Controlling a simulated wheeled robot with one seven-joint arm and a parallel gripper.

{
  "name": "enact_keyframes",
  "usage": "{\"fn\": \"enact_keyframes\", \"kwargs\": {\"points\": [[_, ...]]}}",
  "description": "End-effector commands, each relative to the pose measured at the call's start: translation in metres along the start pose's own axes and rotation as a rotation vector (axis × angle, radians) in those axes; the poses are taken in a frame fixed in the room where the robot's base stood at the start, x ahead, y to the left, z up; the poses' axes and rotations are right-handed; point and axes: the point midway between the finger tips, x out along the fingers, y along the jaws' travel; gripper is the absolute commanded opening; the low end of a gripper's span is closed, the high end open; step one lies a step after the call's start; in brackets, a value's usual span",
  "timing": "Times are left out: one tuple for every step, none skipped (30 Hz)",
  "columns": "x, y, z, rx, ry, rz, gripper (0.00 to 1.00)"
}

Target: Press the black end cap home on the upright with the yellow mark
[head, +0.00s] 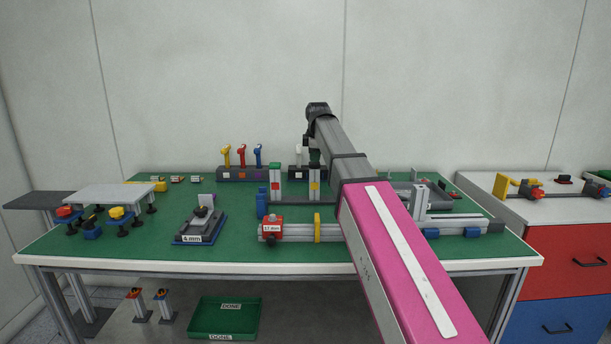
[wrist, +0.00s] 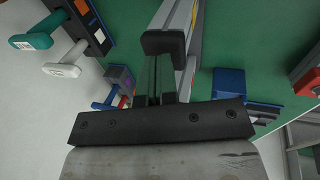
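The upright with the yellow mark (head: 314,186) stands on the green bench in the head view, partly beside my arm. In the wrist view a pale grey profile with a yellow strip (wrist: 195,18) runs up behind my fingers. My gripper (wrist: 163,45) shows there as dark fingers close together at the middle of the hand, and looks shut. Their black ends cover the near end of the profile. I cannot make out the black end cap apart from them, nor whether they touch it.
Another upright with a red mark (head: 275,186) stands to the left. A red 17 mm block (head: 271,228) sits on the front rail. Colored-handle tools (head: 242,157) stand behind. A blue part (wrist: 228,83) lies right of my fingers.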

Motion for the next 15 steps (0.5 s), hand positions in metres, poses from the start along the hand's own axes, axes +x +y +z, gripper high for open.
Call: {"fn": "enact_keyframes", "kwargs": {"points": [[0.0007,-0.0003,0.0000,0.000,0.000,0.000,0.00],[0.0011,-0.0004,0.0000,0.000,0.000,0.000,0.00],[0.0016,-0.0006,0.0001,0.000,0.000,0.000,0.00],[0.0019,-0.0007,0.0001,0.000,0.000,0.000,0.00],[0.0022,-0.0008,0.0001,0.000,0.000,0.000,0.00],[0.0027,-0.0009,0.0001,0.000,0.000,0.000,0.00],[0.0031,-0.0010,0.0001,0.000,0.000,0.000,0.00],[0.0035,-0.0012,0.0002,0.000,0.000,0.000,0.00],[0.0039,-0.0013,0.0002,0.000,0.000,0.000,0.00],[0.0043,-0.0015,0.0002,0.000,0.000,0.000,0.00],[0.0047,-0.0016,0.0002,0.000,0.000,0.000,0.00],[0.0052,-0.0017,0.0002,0.000,0.000,0.000,0.00],[0.0055,-0.0018,0.0002,0.000,0.000,0.000,0.00],[0.0059,-0.0019,0.0002,0.000,0.000,0.000,0.00],[0.0064,-0.0021,0.0002,0.000,0.000,0.000,0.00]]}}
